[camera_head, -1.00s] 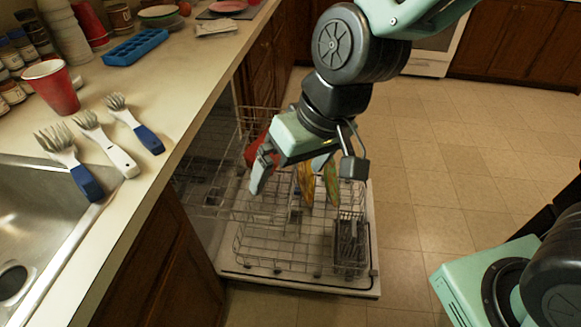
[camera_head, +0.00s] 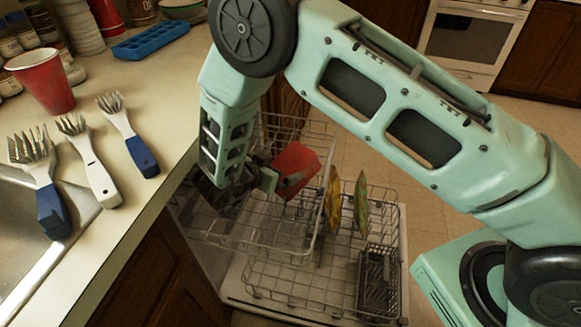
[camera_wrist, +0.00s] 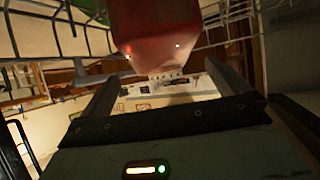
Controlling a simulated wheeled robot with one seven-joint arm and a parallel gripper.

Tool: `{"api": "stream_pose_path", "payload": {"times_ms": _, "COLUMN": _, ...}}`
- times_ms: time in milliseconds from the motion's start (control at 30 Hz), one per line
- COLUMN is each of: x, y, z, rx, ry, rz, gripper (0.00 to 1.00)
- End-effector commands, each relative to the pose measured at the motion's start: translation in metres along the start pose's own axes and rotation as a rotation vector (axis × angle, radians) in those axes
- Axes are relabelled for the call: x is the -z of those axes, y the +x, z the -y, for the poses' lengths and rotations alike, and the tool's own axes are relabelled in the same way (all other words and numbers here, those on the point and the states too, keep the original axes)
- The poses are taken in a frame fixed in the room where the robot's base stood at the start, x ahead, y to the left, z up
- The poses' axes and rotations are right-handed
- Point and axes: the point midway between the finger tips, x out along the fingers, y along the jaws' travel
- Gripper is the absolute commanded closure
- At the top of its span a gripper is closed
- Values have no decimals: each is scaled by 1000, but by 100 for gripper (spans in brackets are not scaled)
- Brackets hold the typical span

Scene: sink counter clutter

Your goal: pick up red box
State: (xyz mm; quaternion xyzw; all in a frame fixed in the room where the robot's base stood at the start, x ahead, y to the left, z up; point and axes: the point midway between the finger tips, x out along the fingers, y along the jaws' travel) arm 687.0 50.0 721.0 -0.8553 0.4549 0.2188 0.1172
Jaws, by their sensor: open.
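The red box (camera_head: 298,165) is at the upper rack of the open dishwasher, tilted, with its left side partly hidden by my gripper. In the wrist view the red box (camera_wrist: 155,28) fills the top middle, just ahead of my fingers. My gripper (camera_head: 272,181) is beside the red box on its left in the head view. In the wrist view my gripper (camera_wrist: 162,76) has its two fingers wide apart, with nothing held between them. I cannot tell whether the fingers touch the box.
The wire upper rack (camera_head: 268,252) surrounds the gripper area. Yellow and green plates (camera_head: 360,205) stand in the lower rack. A red cup (camera_head: 45,82), several brushes (camera_head: 92,165) and a blue tray (camera_head: 150,38) are on the counter at left. Floor at right is clear.

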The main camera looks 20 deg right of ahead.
Motion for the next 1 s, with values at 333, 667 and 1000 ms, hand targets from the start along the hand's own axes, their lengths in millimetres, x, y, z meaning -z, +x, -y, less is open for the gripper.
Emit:
{"api": "stream_pose_path", "payload": {"times_ms": 333, "x": 0, "y": 32, "z": -2, "rx": -7, "ry": 1, "rz": -3, "gripper": 0}}
{"api": "stream_pose_path", "payload": {"times_ms": 667, "x": 2, "y": 72, "z": -2, "rx": -5, "ry": 1, "rz": -2, "gripper": 0}}
{"api": "stream_pose_path", "payload": {"times_ms": 1000, "x": 2, "y": 72, "z": -2, "rx": -4, "ry": 1, "rz": -2, "gripper": 35}}
